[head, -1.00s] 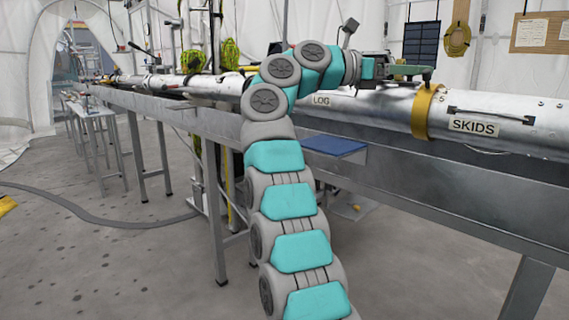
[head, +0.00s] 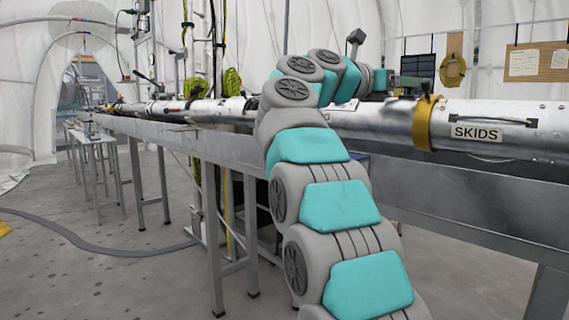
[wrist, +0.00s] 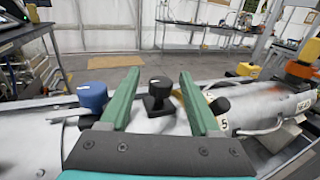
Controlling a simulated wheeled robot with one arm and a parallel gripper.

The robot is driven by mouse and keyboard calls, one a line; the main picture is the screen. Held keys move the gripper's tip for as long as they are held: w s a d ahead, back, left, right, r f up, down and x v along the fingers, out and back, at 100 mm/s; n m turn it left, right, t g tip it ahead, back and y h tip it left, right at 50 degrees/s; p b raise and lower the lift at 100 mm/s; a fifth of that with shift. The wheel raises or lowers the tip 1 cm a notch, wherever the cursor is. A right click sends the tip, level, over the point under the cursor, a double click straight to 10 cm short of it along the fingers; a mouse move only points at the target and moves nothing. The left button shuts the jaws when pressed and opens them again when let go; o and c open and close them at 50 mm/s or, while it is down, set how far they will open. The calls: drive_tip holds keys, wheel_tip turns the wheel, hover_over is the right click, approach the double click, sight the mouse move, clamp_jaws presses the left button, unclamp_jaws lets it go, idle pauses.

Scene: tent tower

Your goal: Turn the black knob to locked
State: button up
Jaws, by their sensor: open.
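The black knob (wrist: 159,95) stands upright on a square black base on top of the silver tube, in the wrist view. My gripper (wrist: 159,74) is open, its two green fingers on either side of the knob in the picture, with visible gaps; I cannot tell if their tips are level with it. The knob's locked or unlocked marking is not readable. In the head view my gripper (head: 412,82) is above the tube near the yellow collar; the knob cannot be made out there.
A blue knob (wrist: 92,96) is left of the fingers, and a smaller black knob (wrist: 219,105) is close by the right finger. Yellow blocks (wrist: 243,70) sit farther right. The long silver tube (head: 370,120) rests along a metal rail, with a yellow collar (head: 426,122) and SKIDS label.

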drive_tip(key=shift+s+d+r+n+t+y, duration=0.1)
drive_tip(key=shift+s+r+n+t+y, duration=0.15)
drive_tip(key=shift+n+t, duration=0.35)
drive_tip(key=shift+n+t+y+p, duration=0.4)
drive_tip(key=shift+t+y+p, duration=0.05)
drive_tip(key=shift+t+p, duration=0.35)
drive_tip(key=shift+w+f+n+t+y+p, duration=0.1)
drive_tip(key=shift+w+n+t+y+p, duration=0.1)
drive_tip(key=shift+n+t+y+p, duration=0.45)
